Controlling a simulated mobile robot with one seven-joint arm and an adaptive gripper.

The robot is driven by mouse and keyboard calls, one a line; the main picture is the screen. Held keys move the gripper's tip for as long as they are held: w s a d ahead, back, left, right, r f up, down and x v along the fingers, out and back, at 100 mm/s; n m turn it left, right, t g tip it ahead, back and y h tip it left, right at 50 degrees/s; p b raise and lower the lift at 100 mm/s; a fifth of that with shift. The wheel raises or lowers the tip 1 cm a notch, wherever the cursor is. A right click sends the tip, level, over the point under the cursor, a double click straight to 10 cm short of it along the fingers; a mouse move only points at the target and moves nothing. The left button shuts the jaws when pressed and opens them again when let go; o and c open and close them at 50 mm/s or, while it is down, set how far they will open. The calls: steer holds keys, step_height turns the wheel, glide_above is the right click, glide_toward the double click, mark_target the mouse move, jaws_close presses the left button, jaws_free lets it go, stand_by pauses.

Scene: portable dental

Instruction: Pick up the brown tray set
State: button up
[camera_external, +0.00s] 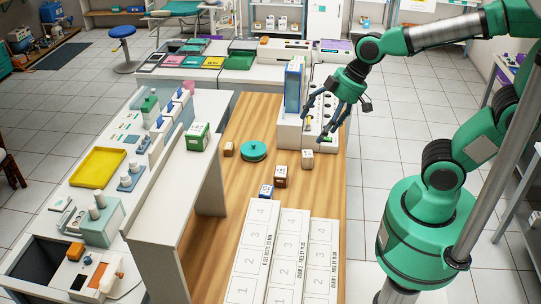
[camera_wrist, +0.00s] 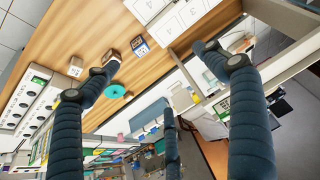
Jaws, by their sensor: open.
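A small dark-brown box with a white label (camera_external: 280,178) stands on the wooden table, right of the middle; it is the likeliest brown tray set, though I cannot read its label. It also shows in the wrist view (camera_wrist: 112,56), close to the tip of the left finger. A smaller orange-brown box (camera_external: 228,149) stands farther left, beside the teal disc; it also shows in the wrist view (camera_wrist: 121,137). My gripper (camera_external: 324,118) is open and empty, raised above the far right of the table. Its dark fingers are spread wide in the wrist view (camera_wrist: 160,75).
A teal disc (camera_external: 253,151), a pale box (camera_external: 307,158) and a blue-and-white box (camera_external: 266,191) stand near the brown box. White numbered panels (camera_external: 290,255) cover the near table. A white shelf (camera_external: 190,170) borders the left; a white device (camera_external: 290,130) stands behind.

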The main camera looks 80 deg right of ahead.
steer(key=w+d+f, duration=0.4)
steer(key=d+f, duration=0.7)
steer(key=f, duration=0.1)
steer(key=w+d+f+b, duration=0.1)
steer(key=w+d+f, duration=0.3)
steer(key=d+f, duration=0.7)
step_height(320, 180, down, 2)
steer(key=shift+f+m+g+h, duration=0.1)
steer(key=shift+m+g+h, duration=0.3)
steer(key=shift+d+b, duration=0.1)
steer(key=shift+b, duration=0.2)
steer(key=b, duration=0.2)
glide_above(282, 171)
steer(key=s, duration=0.3)
steer(key=shift+w+f, duration=0.15)
steer(key=shift+f, duration=1.85)
steer(key=shift+w+f, duration=0.1)
steer(key=shift+f, duration=1.85)
steer(key=shift+f, duration=0.1)
steer(key=shift+b+x, duration=0.9)
steer(key=shift+x, duration=1.65)
steer(key=shift+w, duration=0.15)
